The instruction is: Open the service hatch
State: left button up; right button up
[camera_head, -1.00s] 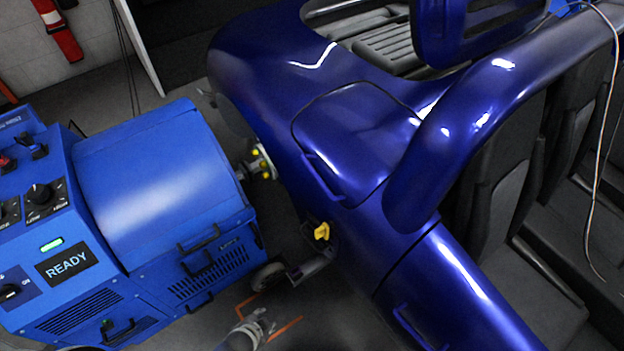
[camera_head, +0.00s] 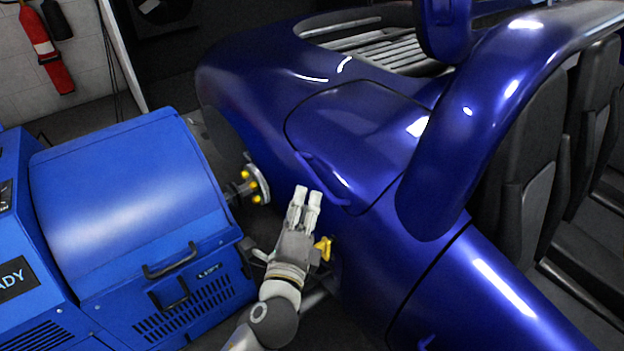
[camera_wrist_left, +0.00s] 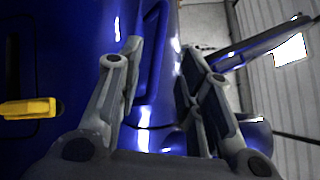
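The service hatch (camera_head: 360,125) is a dark blue panel in the car's rear side and sits flush in its seam, closed. Its blue bar handle (camera_head: 325,180) runs along the hatch's lower left edge. My left gripper (camera_head: 307,194) is just below and left of the handle, fingers pointing up toward it. In the left wrist view, the fingers (camera_wrist_left: 160,62) are spread apart. The handle (camera_wrist_left: 152,55) shows beyond them, between the two fingers in the picture; nothing is gripped. Whether a finger touches it cannot be told. My right gripper is out of view.
A yellow knob (camera_head: 323,247) on the car body is close beside my left gripper. The blue dynamometer (camera_head: 125,185) stands at the left, near the wheel hub (camera_head: 257,186) with yellow nuts. The blue roll bar (camera_head: 470,125) and seats are at the right.

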aim_at(312, 171)
pick_arm(q)
jog(key=shift+w+d+b, duration=0.1)
jog(key=shift+w+d, duration=0.2)
jog(key=shift+w, duration=1.3)
jog(key=shift+w+d+b, duration=0.1)
jog(key=shift+w+d, duration=0.2)
jog(key=shift+w, duration=1.35)
jog(key=shift+w+d+b, duration=0.1)
jog(key=shift+w+d, duration=0.2)
jog(key=shift+w, duration=1.3)
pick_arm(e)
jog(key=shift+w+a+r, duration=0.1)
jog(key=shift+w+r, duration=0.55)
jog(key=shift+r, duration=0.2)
pick_arm(q)
grip_shut()
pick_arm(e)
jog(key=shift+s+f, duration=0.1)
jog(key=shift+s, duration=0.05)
